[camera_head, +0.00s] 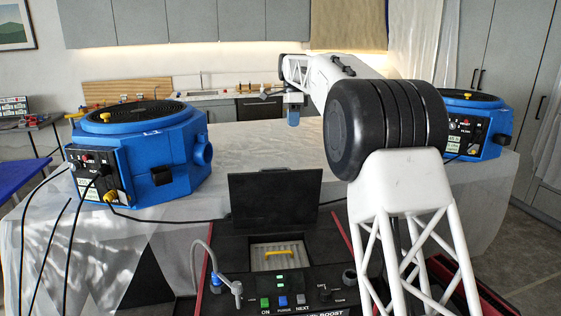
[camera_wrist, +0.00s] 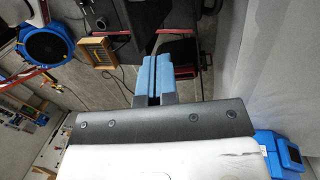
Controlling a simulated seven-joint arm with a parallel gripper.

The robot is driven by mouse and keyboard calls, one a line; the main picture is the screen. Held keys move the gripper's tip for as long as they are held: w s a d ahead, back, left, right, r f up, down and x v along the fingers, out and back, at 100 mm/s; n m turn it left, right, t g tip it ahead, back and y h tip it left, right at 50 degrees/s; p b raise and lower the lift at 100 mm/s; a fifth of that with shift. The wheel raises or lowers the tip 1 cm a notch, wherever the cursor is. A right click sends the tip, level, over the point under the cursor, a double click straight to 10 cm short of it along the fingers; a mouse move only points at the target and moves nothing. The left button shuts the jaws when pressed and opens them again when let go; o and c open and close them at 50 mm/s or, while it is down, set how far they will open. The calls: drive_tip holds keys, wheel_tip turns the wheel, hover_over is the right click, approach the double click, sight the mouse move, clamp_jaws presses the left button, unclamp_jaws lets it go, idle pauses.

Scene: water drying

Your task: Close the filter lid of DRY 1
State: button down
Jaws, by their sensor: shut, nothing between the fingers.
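A black filter lid (camera_head: 275,200) stands open and upright at the back of a black control unit (camera_head: 225,262) in the head view. In front of the lid, the open filter bay shows a pale pleated filter (camera_head: 283,262) with a yellow handle (camera_head: 284,253). The unit's name label is partly cut off, so I cannot read DRY 1 on it. My gripper (camera_head: 293,116) is beyond and above the lid, apart from it, over the white-covered surface. Its blue fingers are shut and empty, and they also show in the wrist view (camera_wrist: 147,81).
Blue round-topped machines stand at left (camera_head: 140,150) and right (camera_head: 476,122). A bent grey hose (camera_head: 197,262) rises at the unit's left, and black cables run from the left machine. My arm covers the unit's right side. A wood-framed filter (camera_wrist: 97,52) shows in the wrist view.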

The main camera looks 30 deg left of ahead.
drive_tip(key=a+f, duration=0.2)
drive_tip(key=a, duration=0.3)
drive_tip(key=shift+s+a+f+m, duration=0.15)
drive_tip(key=shift+s+a+m, duration=0.05)
drive_tip(key=shift+a+m, duration=0.15)
drive_tip(key=shift+f, duration=0.15)
drive_tip(key=s+d+f, duration=0.2)
drive_tip(key=f, duration=0.3)
drive_tip(key=s+d+f, duration=0.1)
drive_tip(key=s+f, duration=0.2)
drive_tip(key=f, duration=0.2)
drive_tip(key=shift+d+f, duration=0.35)
drive_tip(key=shift+f, duration=0.05)
drive_tip(key=shift+s+d+r, duration=0.1)
drive_tip(key=shift+s+d, duration=0.05)
idle(0.5)
